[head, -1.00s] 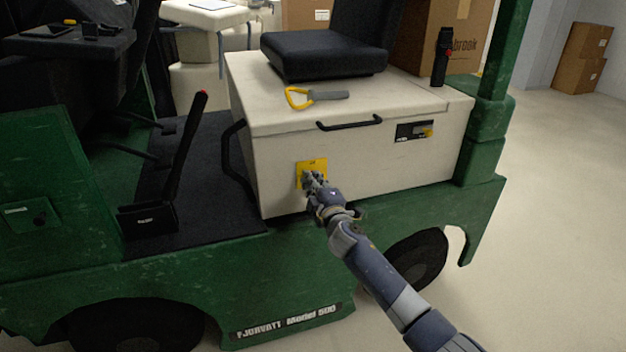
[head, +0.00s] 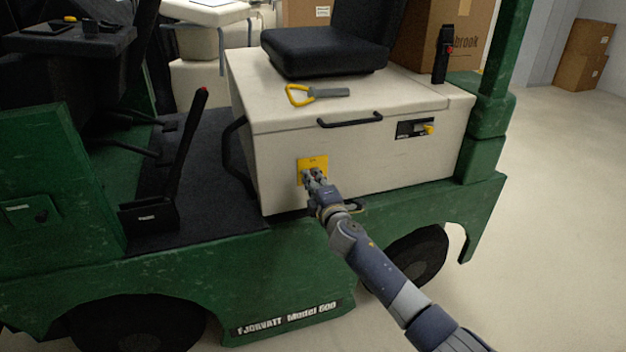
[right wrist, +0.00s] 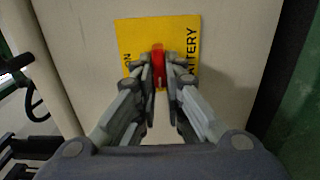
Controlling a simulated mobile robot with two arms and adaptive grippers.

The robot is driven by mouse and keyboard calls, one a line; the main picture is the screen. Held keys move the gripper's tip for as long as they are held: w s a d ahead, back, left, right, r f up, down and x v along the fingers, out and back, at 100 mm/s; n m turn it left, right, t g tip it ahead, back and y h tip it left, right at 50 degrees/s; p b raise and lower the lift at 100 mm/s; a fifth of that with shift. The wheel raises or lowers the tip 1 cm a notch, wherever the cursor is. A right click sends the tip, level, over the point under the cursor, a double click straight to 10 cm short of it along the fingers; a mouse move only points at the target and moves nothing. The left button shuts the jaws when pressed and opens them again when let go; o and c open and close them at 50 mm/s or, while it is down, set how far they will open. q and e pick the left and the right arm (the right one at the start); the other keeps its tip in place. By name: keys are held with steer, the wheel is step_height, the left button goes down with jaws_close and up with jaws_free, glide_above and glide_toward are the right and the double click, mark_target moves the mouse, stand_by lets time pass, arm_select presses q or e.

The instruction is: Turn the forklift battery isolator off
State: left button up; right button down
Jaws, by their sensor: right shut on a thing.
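The battery isolator is a yellow plate (head: 312,164) on the beige side panel of the green forklift. In the right wrist view the yellow plate (right wrist: 134,38) carries black lettering, partly reading "BATTERY", and a red handle (right wrist: 158,62). My right gripper (right wrist: 159,80) is shut on the red handle, one finger on each side. The handle stands upright in that view. In the head view my right gripper (head: 313,177) is in front of the plate and hides the handle. My left gripper is not in view.
A black bar handle (head: 350,119) and a black panel with a yellow part (head: 416,129) are on the beige cover. A yellow-handled tool (head: 316,94) lies on top by the black seat (head: 325,52).

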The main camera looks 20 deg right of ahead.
steer(key=c, duration=1.7)
jaws_free()
steer(key=s, duration=1.2)
steer(key=shift+d+f, duration=0.1)
steer(key=shift+d, duration=0.1)
steer(key=shift+f, duration=0.1)
